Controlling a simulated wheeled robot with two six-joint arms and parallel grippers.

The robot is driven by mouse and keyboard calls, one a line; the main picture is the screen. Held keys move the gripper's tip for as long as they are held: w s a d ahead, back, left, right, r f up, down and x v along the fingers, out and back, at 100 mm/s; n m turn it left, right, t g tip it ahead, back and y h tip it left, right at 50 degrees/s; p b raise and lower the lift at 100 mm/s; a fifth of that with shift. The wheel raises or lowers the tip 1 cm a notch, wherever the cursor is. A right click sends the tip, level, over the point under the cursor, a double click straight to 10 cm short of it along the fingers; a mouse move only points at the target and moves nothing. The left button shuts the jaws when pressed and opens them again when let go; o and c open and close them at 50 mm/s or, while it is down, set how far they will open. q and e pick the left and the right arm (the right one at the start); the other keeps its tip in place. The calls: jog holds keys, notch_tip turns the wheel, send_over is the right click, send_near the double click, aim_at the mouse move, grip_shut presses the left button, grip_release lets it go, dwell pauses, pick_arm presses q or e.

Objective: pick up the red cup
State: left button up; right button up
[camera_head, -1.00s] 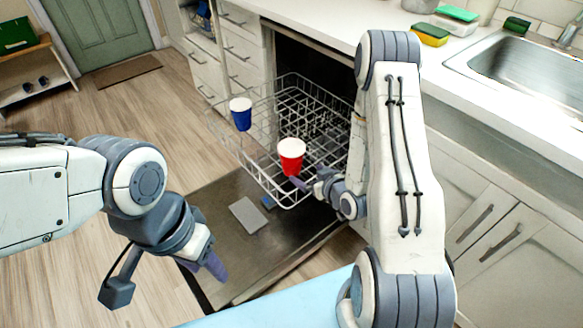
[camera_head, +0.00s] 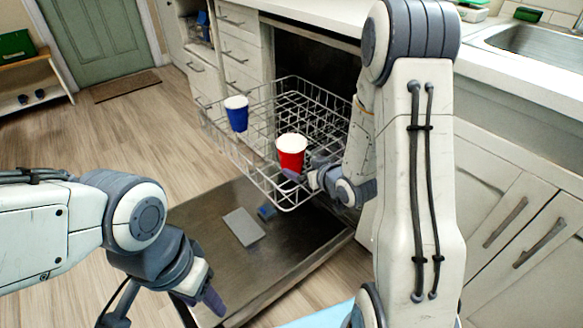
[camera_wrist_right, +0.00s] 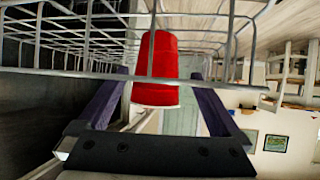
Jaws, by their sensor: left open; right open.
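The red cup (camera_head: 291,155), with a white rim or inside, is at the front edge of the dishwasher's wire rack (camera_head: 262,181). My right gripper (camera_head: 300,176) is right beside it, low on its near side. In the right wrist view, the red cup (camera_wrist_right: 157,62) appears between the two open fingers of my right gripper (camera_wrist_right: 160,74), with gaps on both sides. Contact is not visible. My left gripper (camera_head: 206,298) is open, pointing down at lower left, away from the cup.
A blue cup (camera_head: 237,115) is at the rack's left side. The lowered dishwasher door (camera_head: 290,262) lies below, with a grey flat item (camera_head: 243,227) and a small blue item (camera_head: 266,212). The counter and cabinets (camera_head: 520,215) are on the right; floor (camera_head: 110,140) is open on the left.

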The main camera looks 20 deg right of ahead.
aim_at(298, 162)
jog(key=b+x, duration=0.2)
jog(key=x, duration=0.3)
jog(key=shift+w+d+r, duration=0.1)
jog(key=shift+w+r, duration=0.05)
jog(key=shift+w, duration=0.35)
jog(key=c, duration=1.2)
